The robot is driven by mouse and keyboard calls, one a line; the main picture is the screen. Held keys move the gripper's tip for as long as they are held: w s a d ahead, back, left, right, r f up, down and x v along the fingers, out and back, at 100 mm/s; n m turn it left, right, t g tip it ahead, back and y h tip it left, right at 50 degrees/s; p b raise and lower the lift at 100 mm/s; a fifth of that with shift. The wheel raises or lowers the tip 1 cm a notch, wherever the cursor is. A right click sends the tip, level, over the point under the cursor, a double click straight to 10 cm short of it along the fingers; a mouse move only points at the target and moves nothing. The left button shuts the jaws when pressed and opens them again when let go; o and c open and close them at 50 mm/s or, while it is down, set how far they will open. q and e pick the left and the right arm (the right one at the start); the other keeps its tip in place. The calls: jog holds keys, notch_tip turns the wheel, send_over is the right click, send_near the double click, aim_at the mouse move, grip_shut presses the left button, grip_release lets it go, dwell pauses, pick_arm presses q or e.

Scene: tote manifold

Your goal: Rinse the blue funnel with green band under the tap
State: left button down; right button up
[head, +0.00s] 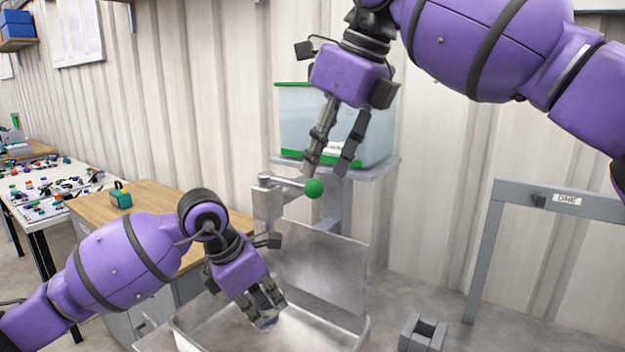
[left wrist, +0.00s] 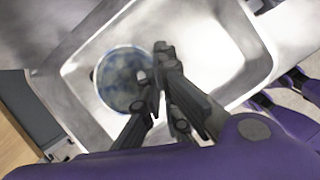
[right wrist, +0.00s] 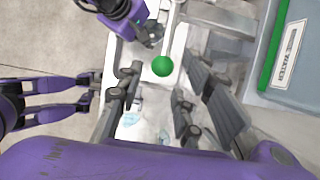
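My left gripper (head: 266,306) is low over the metal sink (head: 362,338), pointing down. In the left wrist view its fingers (left wrist: 162,62) are close together at the edge of a round, mottled blue-grey thing (left wrist: 120,80) with a bluish rim, which looks like the funnel seen end-on. A small grey-blue piece (head: 267,320) of it shows at the fingertips in the head view. No green band is visible. The grey tap (head: 268,208) stands behind the sink, with a green ball knob (head: 314,188). My right gripper (head: 334,165) is open and empty just above the knob (right wrist: 162,66).
A clear bin with green trim (head: 300,115) stands on a shelf behind the tap. A wooden-topped cabinet (head: 150,205) is left of the sink. A grey frame (head: 490,240) with a label and a small grey block holder (head: 424,332) are to the right.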

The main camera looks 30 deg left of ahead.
aim_at(312, 181)
jog(key=x, duration=0.4)
jog(key=shift+a+f, duration=0.1)
jog(key=shift+f, duration=0.3)
grip_shut()
